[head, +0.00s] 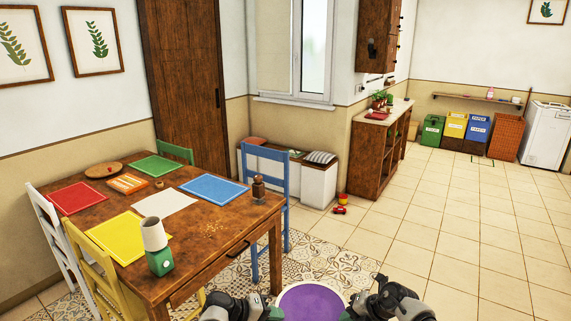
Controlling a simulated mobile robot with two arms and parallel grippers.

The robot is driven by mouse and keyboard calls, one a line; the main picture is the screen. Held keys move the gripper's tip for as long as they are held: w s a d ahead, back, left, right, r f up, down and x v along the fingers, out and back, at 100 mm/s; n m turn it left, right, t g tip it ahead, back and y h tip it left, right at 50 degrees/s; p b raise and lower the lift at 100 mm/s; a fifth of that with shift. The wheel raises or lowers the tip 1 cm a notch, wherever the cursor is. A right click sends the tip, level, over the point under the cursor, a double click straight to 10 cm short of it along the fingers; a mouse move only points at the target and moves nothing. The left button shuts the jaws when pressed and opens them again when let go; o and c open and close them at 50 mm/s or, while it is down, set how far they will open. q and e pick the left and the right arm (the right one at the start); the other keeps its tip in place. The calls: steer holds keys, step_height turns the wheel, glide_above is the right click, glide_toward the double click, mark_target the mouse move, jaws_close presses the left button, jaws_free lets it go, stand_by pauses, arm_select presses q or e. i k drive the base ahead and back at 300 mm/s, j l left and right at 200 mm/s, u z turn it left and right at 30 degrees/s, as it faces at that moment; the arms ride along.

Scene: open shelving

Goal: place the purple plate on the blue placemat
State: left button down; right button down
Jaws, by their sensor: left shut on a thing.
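The purple plate (311,303), round with a pale rim, is at the bottom middle of the head view, cut off by the frame edge. My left gripper (272,312) is shut on its left edge. My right gripper (352,301) is at the plate's right edge; its fingers are too unclear to tell whether they hold it. The blue placemat (213,187) lies flat and bare on the far right part of the wooden table, up and left of the plate.
The table (215,237) also bears red (78,198), green (158,167), yellow (115,237) and white (165,203) mats. A pepper mill (258,188) stands near the blue mat. A green-based lamp (160,262) stands near the front edge. A blue chair (277,205) is at the right.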

mark_target(222, 191)
steer(key=i, duration=2.85)
steer(key=i+u, duration=0.3)
steer(key=u, duration=0.15)
steer(key=i+l+u, duration=0.2)
steer(key=u, duration=0.2)
steer(key=i+u, duration=0.1)
steer(key=u, duration=0.6)
